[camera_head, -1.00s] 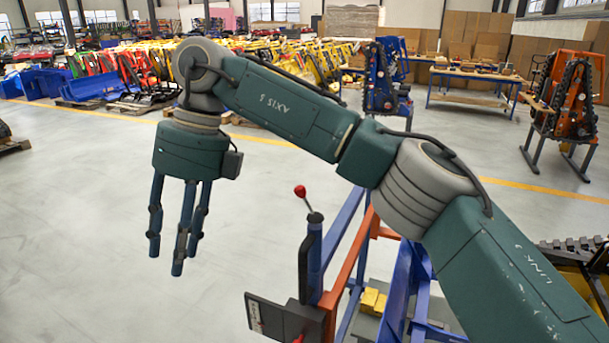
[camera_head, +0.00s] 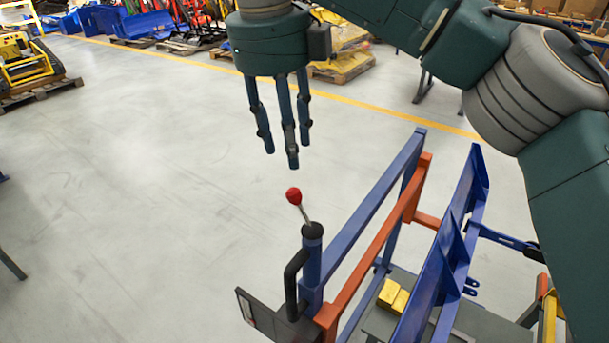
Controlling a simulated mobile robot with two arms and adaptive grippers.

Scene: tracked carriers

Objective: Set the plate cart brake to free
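The plate cart (camera_head: 370,234) stands at lower centre, a blue and orange frame. On its near left corner post a short thin lever with a red knob (camera_head: 293,195) rises from a dark cap (camera_head: 312,230) and leans to the left. I take it for the brake lever; no brake marking can be read. My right gripper (camera_head: 286,156) hangs with its blue fingers pointing down, spread and empty. Its tips appear just above the red knob in the picture, apart from it. My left gripper is not in view.
A black handle (camera_head: 292,283) and a dark panel (camera_head: 262,318) are on the post. Yellow blocks (camera_head: 393,296) lie on the cart's deck beside a blue upright plate (camera_head: 440,260). Open grey floor lies to the left. A yellow machine (camera_head: 28,62) on a pallet stands far left.

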